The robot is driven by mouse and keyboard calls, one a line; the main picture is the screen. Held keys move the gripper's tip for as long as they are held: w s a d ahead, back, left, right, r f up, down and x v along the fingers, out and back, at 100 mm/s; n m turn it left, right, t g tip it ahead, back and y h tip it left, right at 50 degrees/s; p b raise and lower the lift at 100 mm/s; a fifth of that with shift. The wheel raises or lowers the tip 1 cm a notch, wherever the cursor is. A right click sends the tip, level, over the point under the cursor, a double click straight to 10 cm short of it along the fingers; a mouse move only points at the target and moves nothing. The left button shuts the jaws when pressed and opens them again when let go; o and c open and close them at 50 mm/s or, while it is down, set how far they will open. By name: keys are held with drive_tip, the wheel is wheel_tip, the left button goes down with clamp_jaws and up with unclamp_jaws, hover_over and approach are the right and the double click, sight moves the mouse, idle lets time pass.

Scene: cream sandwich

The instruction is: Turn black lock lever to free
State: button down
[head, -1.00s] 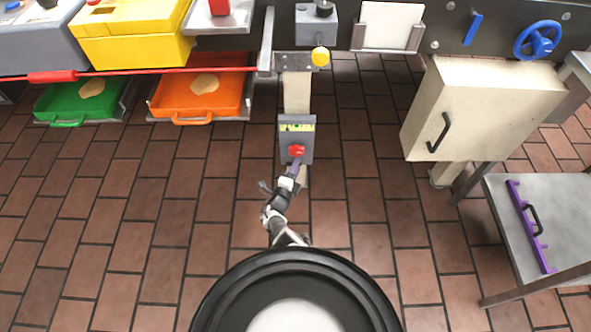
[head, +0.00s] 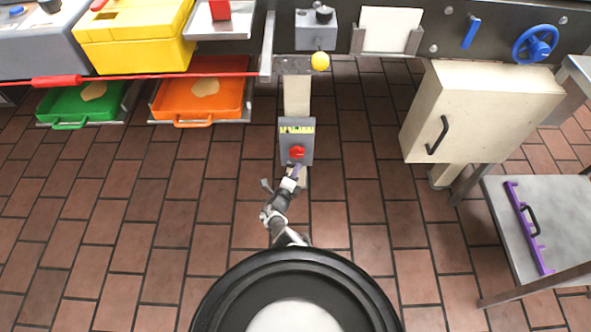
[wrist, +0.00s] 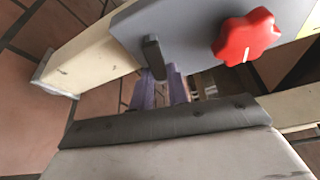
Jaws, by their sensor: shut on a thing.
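The black lock lever (wrist: 152,55) is a short dark bar on the edge of a grey panel (wrist: 185,28) in the wrist view. A red lobed knob (wrist: 246,37) sits on the same panel to its right. The knob also shows in the head view (head: 297,152), on the upright panel (head: 284,150). My gripper (wrist: 160,80) has purple fingers, shut on the lower end of the lever. In the head view my gripper (head: 296,170) is just below the knob, and the lever cannot be made out there.
A pale post (head: 297,98) carries the panel. A yellow ball (head: 320,61) is above it. A cream cabinet (head: 470,115) and a metal table (head: 565,225) stand at right. Tiled floor around my arm is clear.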

drive_tip(key=shift+a+f+m+g+y+p, duration=0.4)
drive_tip(key=shift+m+y, duration=0.45)
drive_tip(key=shift+m, duration=0.75)
drive_tip(key=shift+a+f+m+g+y+p, duration=0.3)
drive_tip(key=shift+m+y+p, duration=0.45)
drive_tip(key=shift+m, duration=0.85)
drive_tip(key=shift+a+f+m+g+y+p, duration=0.35)
drive_tip(key=shift+m+y, duration=0.65)
drive_tip(key=shift+m, duration=0.6)
drive_tip(key=shift+r, duration=0.1)
drive_tip(key=c, duration=1.4)
unclamp_jaws()
drive_tip(key=shift+o, duration=0.2)
